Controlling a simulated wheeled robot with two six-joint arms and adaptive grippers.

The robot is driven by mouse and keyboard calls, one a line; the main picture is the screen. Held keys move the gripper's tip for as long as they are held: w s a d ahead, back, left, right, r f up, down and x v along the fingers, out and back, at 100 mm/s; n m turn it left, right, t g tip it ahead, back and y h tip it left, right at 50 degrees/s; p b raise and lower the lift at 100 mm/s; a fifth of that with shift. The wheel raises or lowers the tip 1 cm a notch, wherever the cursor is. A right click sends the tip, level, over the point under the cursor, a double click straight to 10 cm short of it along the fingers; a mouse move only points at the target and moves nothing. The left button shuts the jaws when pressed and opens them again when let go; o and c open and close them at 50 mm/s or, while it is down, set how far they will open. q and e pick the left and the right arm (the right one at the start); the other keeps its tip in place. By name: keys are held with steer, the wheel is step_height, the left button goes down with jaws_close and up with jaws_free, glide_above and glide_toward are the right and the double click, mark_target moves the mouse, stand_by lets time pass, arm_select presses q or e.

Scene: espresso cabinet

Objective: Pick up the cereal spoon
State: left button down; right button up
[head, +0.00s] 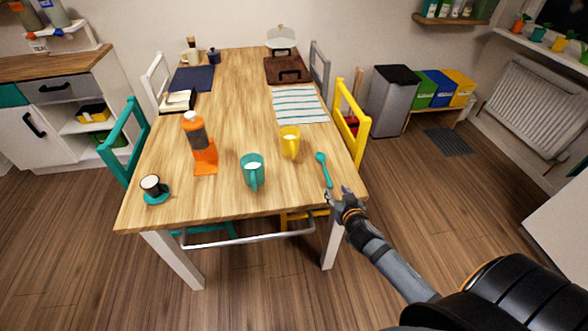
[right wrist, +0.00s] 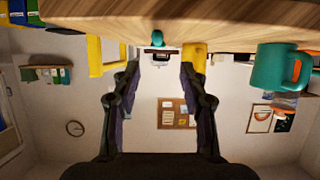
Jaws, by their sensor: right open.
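The teal cereal spoon (head: 324,172) lies on the wooden table (head: 232,110) near its front right corner, its wider end away from me. My right gripper (head: 334,194) is at the table's front right edge, just beyond the spoon's near end. In the right wrist view, which is upside down, the two fingers of my right gripper (right wrist: 159,78) are spread with nothing between them. A small teal shape there, apparently the spoon (right wrist: 158,38), lies ahead between the fingertips. My left gripper is not in view.
A yellow mug (head: 289,142) and a teal mug (head: 252,171) stand left of the spoon. A yellow chair (head: 352,127) stands close at the table's right side. A striped placemat (head: 299,105) lies behind.

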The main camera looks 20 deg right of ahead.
mark_target(328, 177)
steer(key=x, duration=0.5)
steer(key=shift+w+r, duration=0.1)
steer(key=shift+r, duration=0.15)
steer(key=shift+d+f+x, duration=0.1)
steer(key=shift+x, duration=1.25)
steer(key=shift+d+f+x, duration=0.1)
steer(key=shift+x, duration=1.25)
steer(key=shift+s, duration=0.25)
steer(key=shift+c, duration=0.3)
jaws_close()
